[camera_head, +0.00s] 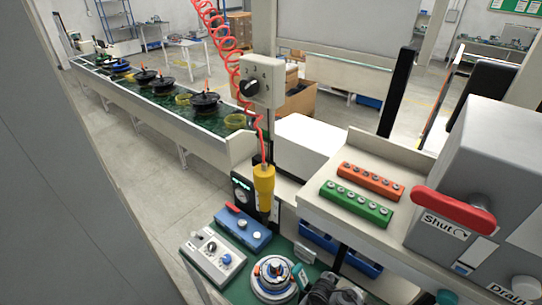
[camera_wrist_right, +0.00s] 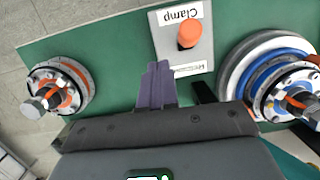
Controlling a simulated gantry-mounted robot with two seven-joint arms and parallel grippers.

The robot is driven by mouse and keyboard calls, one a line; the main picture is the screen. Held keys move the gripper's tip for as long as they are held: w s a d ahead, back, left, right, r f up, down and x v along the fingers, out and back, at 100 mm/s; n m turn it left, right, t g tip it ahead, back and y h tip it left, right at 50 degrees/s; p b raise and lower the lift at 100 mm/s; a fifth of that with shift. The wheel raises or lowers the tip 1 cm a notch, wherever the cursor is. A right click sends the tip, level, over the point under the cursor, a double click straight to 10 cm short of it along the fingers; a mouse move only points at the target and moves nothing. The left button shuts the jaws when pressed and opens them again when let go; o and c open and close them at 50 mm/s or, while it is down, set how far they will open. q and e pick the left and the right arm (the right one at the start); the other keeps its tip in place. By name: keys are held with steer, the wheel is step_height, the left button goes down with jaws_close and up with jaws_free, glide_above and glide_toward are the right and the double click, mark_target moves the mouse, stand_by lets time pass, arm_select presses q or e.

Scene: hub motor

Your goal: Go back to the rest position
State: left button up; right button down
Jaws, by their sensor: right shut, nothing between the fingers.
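My right gripper (camera_wrist_right: 158,84) shows in the right wrist view with its purple-grey fingers pressed together. It is shut and empty, over the green work surface (camera_wrist_right: 110,35). Its fingertips are close to a grey box labelled Clamp (camera_wrist_right: 200,45) with an orange button; I cannot tell whether they touch it. A hub part on a blue and white ringed fixture (camera_wrist_right: 250,62) is to the right of the fingers. It also shows in the head view (camera_head: 273,275). Another hub part with an orange ring (camera_wrist_right: 58,88) is to the left. My left gripper is in neither view.
In the head view, a yellow tool (camera_head: 264,185) hangs on a red coiled hose. Blue (camera_head: 241,228) and grey (camera_head: 211,255) control boxes sit left of the fixture. Orange (camera_head: 372,182) and green (camera_head: 356,204) socket racks and a grey machine with a red handle (camera_head: 452,208) are right. A conveyor (camera_head: 205,140) runs behind.

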steer(key=s+d+f, duration=0.1)
steer(key=s+f, duration=0.3)
steer(key=s, duration=0.3)
steer(key=s+d+f, duration=0.1)
steer(key=s+f, duration=0.2)
steer(key=s, duration=0.5)
steer(key=s+d+r+h, duration=0.1)
steer(key=s+d+r, duration=0.2)
steer(key=s, duration=0.5)
steer(key=d+r+n+t, duration=0.1)
steer(key=r+n, duration=0.2)
steer(key=r, duration=0.5)
steer(key=d+r+n+t, duration=0.2)
steer(key=r+n, duration=0.1)
steer(key=r, duration=0.6)
steer(key=w+d+r+n+t, duration=0.1)
steer(key=r+n, duration=0.3)
steer(key=r, duration=0.4)
steer(key=shift+d+r+t, duration=0.2)
steer(key=shift+d+t, duration=0.2)
steer(key=shift+t, duration=0.1)
steer(key=shift+w, duration=0.1)
